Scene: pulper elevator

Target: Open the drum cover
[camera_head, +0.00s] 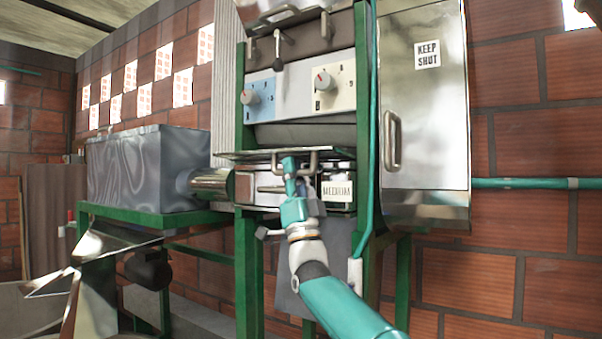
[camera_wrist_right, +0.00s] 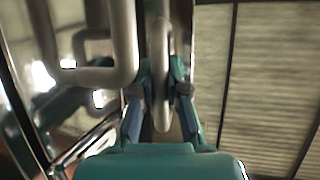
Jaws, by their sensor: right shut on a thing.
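The pulper stands in a green frame in the head view, with a grey rounded front (camera_head: 305,132) below two dials. I cannot tell for certain which panel is the drum cover. A thin metal plate (camera_head: 240,156) sticks out below the rounded front, with a bar handle (camera_head: 313,159) at it. My right gripper (camera_head: 289,165) reaches up to this handle from below. In the right wrist view its fingers (camera_wrist_right: 160,98) are shut on a grey bar (camera_wrist_right: 162,115), with a second bent bar (camera_wrist_right: 125,45) just left of it. My left gripper is not in view.
A teal pipe (camera_head: 373,100) runs down close beside my right arm. A label plate (camera_head: 337,190) sits right of the gripper. A metal tank (camera_head: 150,165) stands at left.

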